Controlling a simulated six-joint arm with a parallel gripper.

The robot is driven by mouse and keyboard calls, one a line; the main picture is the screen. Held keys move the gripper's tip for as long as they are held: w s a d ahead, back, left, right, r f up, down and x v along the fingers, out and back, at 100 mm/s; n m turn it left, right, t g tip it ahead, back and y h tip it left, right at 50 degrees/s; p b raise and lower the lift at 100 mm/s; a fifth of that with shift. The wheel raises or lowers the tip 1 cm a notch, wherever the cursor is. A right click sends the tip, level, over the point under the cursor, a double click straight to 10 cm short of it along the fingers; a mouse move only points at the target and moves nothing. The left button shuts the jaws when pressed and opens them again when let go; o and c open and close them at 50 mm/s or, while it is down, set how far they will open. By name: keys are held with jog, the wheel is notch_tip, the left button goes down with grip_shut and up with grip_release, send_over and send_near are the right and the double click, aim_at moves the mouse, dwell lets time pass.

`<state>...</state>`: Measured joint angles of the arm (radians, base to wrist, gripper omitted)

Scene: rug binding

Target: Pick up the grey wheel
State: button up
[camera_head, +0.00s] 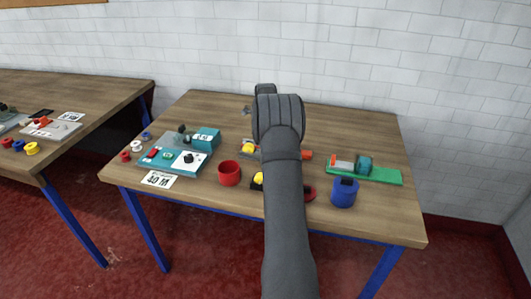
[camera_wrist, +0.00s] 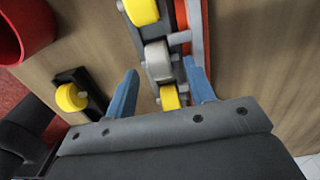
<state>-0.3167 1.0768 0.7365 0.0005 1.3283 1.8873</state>
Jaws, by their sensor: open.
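The grey wheel (camera_wrist: 157,62) shows in the wrist view, in a row between two yellow wheels (camera_wrist: 140,12) (camera_wrist: 169,97) beside a grey metal bar and a red part. My gripper (camera_wrist: 160,67) is open, with its two blue fingers apart, one on each side of the line to the grey wheel. Nothing is seen held. I cannot tell the height of the fingers above the wheel. In the head view my arm hides the gripper and the grey wheel; one yellow wheel (camera_head: 247,148) shows at the arm's left.
A yellow wheel in a black holder (camera_wrist: 71,97) and a red cup (camera_wrist: 22,28) lie left in the wrist view. In the head view, a blue cup (camera_head: 344,193) and green board (camera_head: 381,176) stand right, a teal machine (camera_head: 180,157) left. The table's back right is clear.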

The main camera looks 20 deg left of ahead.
jog(key=shift+f, duration=0.65)
jog(key=c, duration=0.6)
jog(key=shift+r, duration=0.15)
